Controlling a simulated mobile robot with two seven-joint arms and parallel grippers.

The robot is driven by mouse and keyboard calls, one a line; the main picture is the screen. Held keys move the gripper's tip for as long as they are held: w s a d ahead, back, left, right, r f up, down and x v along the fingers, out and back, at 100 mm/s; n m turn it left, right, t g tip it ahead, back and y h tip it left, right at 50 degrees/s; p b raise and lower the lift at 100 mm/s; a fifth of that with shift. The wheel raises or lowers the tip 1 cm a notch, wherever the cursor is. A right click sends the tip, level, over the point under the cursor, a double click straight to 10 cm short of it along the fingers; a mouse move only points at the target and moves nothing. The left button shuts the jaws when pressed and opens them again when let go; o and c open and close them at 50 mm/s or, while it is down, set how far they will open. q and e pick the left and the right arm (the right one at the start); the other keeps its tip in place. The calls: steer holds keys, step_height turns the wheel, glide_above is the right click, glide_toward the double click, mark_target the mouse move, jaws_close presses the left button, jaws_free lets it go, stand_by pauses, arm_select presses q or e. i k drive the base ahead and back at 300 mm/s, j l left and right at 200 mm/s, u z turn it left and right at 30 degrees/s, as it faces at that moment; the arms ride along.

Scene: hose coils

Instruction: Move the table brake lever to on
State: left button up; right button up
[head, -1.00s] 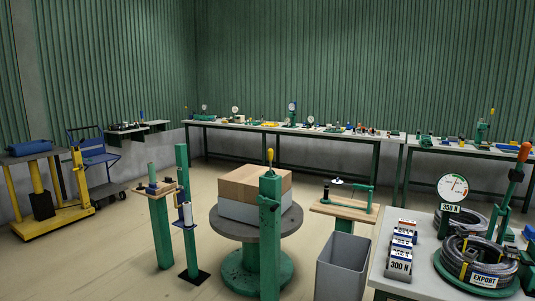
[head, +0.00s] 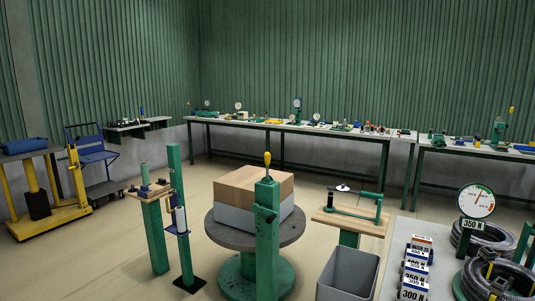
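A lever with a yellow grip (head: 267,159) points upright at the top of a green post (head: 267,235) in the head view. The post stands in front of a round grey table (head: 222,235) on a green drum-like base. I see no on or off marking readable on the post. A brown cardboard box over a grey crate (head: 240,210) sits on the round table, behind the post. Neither of my grippers is in view, and nothing touches the lever.
A grey bin (head: 347,275) stands right of the post, before a small wooden stand (head: 350,224). A bench (head: 400,233) with hose coils, weights and a gauge (head: 477,201) is at the right. A green post (head: 175,215) stands left. Floor shows between them.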

mark_target(266, 155)
steer(key=i+j+z, duration=0.1)
steer(key=i+j, duration=0.15)
steer(key=i+j+z, duration=0.15)
steer(key=i+j, duration=0.15)
steer(key=i+j+z, duration=0.1)
steer(key=i+j, duration=0.2)
steer(key=i+j+z, duration=0.1)
steer(key=i+j, duration=0.15)
steer(key=j, duration=0.15)
steer(key=i+j+z, duration=0.25)
steer(key=i+j, duration=0.25)
steer(key=j, duration=0.25)
steer(key=i+j+z, duration=0.1)
steer(key=j, duration=0.3)
steer(key=i+j+z, duration=0.15)
steer(key=i+j, duration=0.15)
steer(key=j, duration=0.15)
